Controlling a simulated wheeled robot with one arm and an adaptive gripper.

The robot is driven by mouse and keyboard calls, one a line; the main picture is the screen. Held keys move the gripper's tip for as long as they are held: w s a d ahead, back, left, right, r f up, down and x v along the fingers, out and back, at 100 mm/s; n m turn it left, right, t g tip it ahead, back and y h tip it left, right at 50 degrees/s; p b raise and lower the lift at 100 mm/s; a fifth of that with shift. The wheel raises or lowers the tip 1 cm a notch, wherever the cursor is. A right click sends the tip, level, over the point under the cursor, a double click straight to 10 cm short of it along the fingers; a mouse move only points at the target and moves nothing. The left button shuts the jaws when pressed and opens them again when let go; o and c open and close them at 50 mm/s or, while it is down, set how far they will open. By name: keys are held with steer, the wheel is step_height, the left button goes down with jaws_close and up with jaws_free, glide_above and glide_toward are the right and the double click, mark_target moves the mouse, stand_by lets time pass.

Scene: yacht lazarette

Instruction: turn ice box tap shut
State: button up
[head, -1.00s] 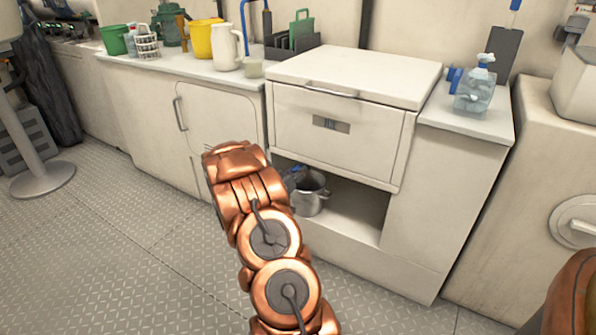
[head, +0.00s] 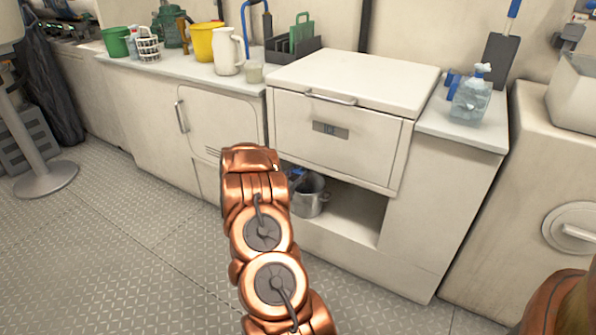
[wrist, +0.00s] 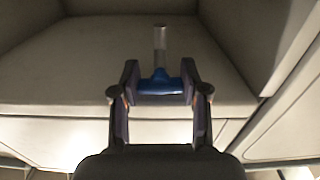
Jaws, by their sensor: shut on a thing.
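The ice box (head: 352,118) is a white chest with a lid, a front handle and a small dark panel, above an open recess. The tap shows in the wrist view as a grey metal spout (wrist: 160,40) with a blue handle (wrist: 158,86) across it. My gripper (wrist: 160,78) is shut on the blue handle, one finger at each end of it. In the head view my copper arm hides the gripper. A bit of blue (head: 296,176) shows beside the arm, over the pot; I cannot tell if the handle is fully turned.
A steel pot (head: 311,197) stands in the recess under the ice box, close to my arm. The counter at left holds a yellow bucket (head: 207,42), a white jug (head: 228,52) and other items. A clear bottle (head: 471,98) stands at right.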

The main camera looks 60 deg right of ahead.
steer(key=shift+m, duration=0.4)
steer(key=o, duration=0.9)
steer(key=a, duration=1.2)
steer(key=shift+s, duration=0.25)
